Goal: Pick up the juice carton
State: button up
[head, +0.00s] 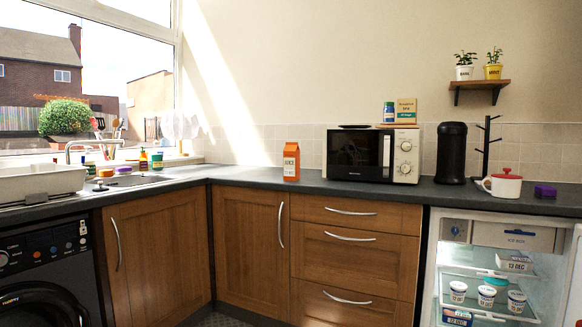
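The juice carton (291,162) is orange with a white panel of dark lettering. It stands upright on the dark countertop (250,177), against the tiled back wall side, a little left of the microwave. There is a small gap between the carton and the microwave. My gripper is not in view, so its state does not show.
The microwave (358,156) stands right of the carton, with a black canister (451,153), a mug tree (486,146) and a red-lidded white pot (504,185) further right. An open fridge (500,270) is below. Counter left of the carton is clear up to the sink (130,181).

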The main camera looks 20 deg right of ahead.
aim_at(292, 151)
jog(key=u, duration=0.05)
jog(key=i, duration=2.35)
jog(key=z, duration=0.65)
